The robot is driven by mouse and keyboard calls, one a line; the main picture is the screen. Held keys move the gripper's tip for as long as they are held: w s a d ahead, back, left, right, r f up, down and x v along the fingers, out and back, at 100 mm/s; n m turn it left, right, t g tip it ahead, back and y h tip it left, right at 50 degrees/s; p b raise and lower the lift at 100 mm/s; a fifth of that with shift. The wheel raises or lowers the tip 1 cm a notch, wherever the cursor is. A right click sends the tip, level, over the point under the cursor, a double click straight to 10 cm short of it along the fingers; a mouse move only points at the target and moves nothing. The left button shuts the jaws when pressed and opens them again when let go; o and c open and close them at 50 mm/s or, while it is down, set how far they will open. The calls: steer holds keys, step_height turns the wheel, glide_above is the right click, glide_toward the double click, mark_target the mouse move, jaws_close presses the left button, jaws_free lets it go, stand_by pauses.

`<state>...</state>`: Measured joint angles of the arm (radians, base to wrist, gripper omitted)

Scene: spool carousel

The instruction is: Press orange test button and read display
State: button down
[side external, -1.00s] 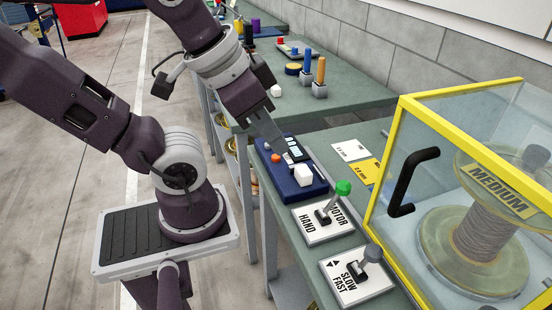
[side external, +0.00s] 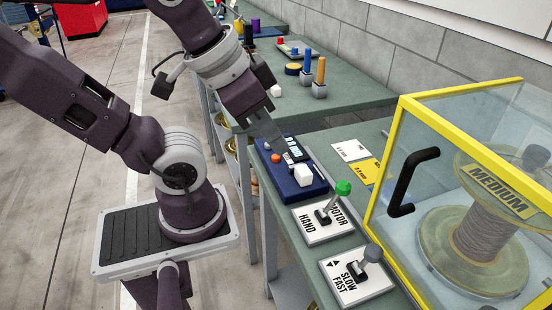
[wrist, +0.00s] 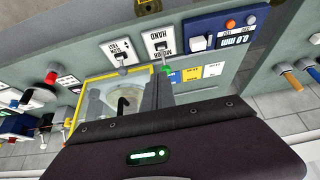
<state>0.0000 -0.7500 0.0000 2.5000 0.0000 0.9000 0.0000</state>
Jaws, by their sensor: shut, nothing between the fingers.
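The blue tester (side external: 285,182) sits on the green bench, with an orange button (side external: 276,158) near its left end and a pale lit display (side external: 295,146). A white block (side external: 303,174) stands on the tester. In the wrist view the tester (wrist: 216,20) is at the top right, with its orange button (wrist: 230,24) and display (wrist: 236,40) reading 0.0 mm. My gripper (side external: 278,136) is shut and empty. Its fingers are above the tester's back edge, beside the display in the side view, apart from the button.
A HAND/MOTOR lever with green knob (side external: 343,187) and a SLOW/FAST lever (side external: 372,252) stand nearer the camera. A yellow-framed clear guard (side external: 385,165) encloses a MEDIUM spool (side external: 480,235). White and yellow cards (side external: 368,171) lie behind the tester. Another bench (side external: 345,95) stands beyond.

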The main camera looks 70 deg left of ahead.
stand_by(0.4)
steer(key=n+g+h, duration=0.4)
steer(key=n+h, duration=0.5)
steer(key=n, duration=2)
glide_above(274, 155)
step_height(274, 155, down, 8)
steer(key=shift+a+f, duration=0.15)
steer(key=shift+f, duration=0.1)
steer(key=shift+f, duration=4.4)
steer(key=shift+f, duration=0.4)
